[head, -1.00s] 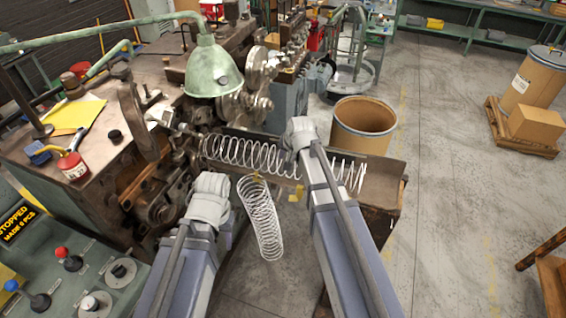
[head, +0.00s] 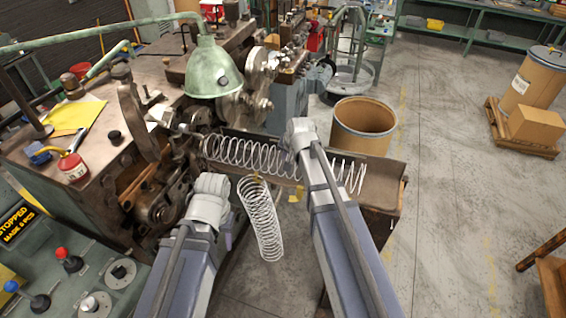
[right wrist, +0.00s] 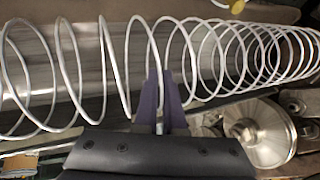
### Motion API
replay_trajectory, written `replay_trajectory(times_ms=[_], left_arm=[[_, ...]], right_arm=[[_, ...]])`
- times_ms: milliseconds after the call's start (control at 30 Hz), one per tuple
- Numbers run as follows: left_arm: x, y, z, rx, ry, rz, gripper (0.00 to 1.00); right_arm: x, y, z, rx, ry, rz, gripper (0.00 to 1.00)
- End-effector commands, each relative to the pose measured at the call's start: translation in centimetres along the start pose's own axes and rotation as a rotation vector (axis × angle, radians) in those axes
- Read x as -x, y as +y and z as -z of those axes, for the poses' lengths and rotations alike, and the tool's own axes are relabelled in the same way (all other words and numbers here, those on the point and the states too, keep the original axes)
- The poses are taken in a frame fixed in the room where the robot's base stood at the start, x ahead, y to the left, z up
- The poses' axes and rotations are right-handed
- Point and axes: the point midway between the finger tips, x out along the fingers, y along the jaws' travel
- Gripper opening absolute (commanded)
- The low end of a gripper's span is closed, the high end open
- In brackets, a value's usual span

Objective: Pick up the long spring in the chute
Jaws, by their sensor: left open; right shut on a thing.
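The long spring (head: 242,155), a silvery open coil, lies along the metal chute (head: 385,180) in the head view. My right gripper (head: 299,140) is over its right-hand half, where my arm covers some coils. In the right wrist view the spring (right wrist: 205,60) crosses the whole picture and my right gripper (right wrist: 160,95) has its narrow fingers shut among the coils, on the spring. A shorter spring (head: 262,222) hangs at the chute's front side, near a yellow tab. My left gripper (head: 212,183) is left of this hanging spring, apart from it; its fingertips are mostly hidden.
The coiling machine (head: 150,160) with a green lamp (head: 213,70) stands at the left. An open drum (head: 364,125) stands behind the chute. The floor to the right is clear up to a pallet (head: 520,140) and a wooden stand.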

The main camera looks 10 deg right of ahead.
Motion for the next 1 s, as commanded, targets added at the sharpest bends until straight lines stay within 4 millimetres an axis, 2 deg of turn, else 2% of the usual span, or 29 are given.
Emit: replay_trajectory(times_ms=[667, 833, 1000], left_arm=[[0.1, 0.0, 0.0, 0.0, 0.0, 0.0, 0.5], [0.9, -0.1, -0.1, 0.0, 0.0, 0.0, 0.5], [2.5, -0.2, -0.2, 0.001, -0.001, 0.0, 0.5]], right_arm=[[0.1, 0.0, 0.0, 0.0, 0.0, 0.0, 0.0], [0.8, -0.2, 0.3, 0.0, 0.0, 0.0, 0.0], [2.3, -0.7, 0.9, 0.0, 0.0, 0.0, 0.0]])
